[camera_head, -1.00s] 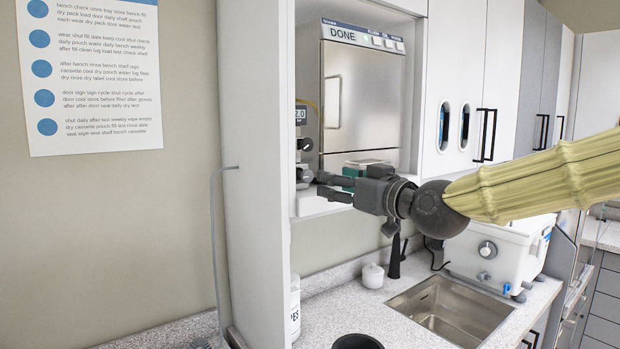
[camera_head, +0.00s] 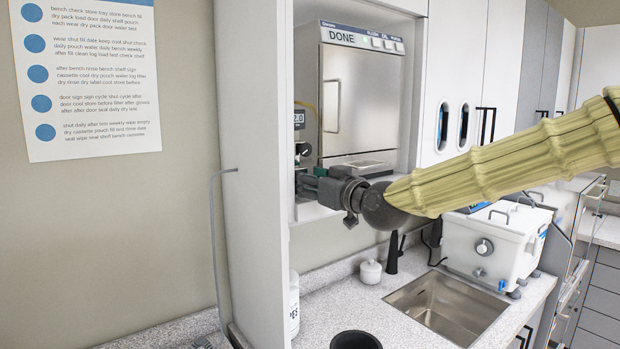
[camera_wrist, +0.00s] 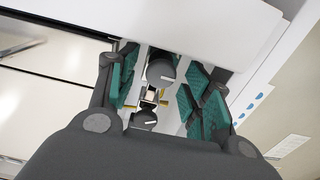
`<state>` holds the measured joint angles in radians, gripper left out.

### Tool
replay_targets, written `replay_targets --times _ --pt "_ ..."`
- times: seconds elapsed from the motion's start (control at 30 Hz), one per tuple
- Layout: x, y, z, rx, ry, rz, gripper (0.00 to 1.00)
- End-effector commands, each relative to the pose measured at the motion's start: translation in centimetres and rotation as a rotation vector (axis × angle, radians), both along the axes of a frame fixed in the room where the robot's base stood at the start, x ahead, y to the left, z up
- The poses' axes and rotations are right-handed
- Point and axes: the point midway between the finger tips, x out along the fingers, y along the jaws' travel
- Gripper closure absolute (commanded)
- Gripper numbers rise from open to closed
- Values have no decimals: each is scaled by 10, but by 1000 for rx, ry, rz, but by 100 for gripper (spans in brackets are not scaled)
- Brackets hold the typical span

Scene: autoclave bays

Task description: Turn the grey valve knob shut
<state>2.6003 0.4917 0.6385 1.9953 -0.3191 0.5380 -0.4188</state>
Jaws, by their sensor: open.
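My gripper (camera_head: 306,180) is open in the head view, at the left side of the bay beside the autoclave, level with the lower of two valve knobs. Its fingers hide most of that knob. The upper knob (camera_head: 303,149) shows just above the fingers. In the wrist view, my gripper's teal-padded fingers (camera_wrist: 167,82) stand apart on either side of two round grey knobs. The larger grey knob (camera_wrist: 160,72) has a pale pointer mark and lies between the fingers. A second knob (camera_wrist: 145,118) lies closer to the palm. I cannot tell whether either finger touches a knob.
The autoclave (camera_head: 362,95) reads DONE, with its door closed. A small gauge display (camera_head: 299,118) sits above the knobs. A white side panel (camera_head: 258,150) stands close left of my gripper. Below are a sink (camera_head: 450,308), a black tap (camera_head: 393,255) and a white lidded jar (camera_head: 370,272).

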Motion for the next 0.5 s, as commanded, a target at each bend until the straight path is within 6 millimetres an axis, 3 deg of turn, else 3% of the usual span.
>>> replay_targets --times 0.27,0.5 --pt "1 1 0 0 0 0 50" --pt "1 0 0 0 0 0 91"
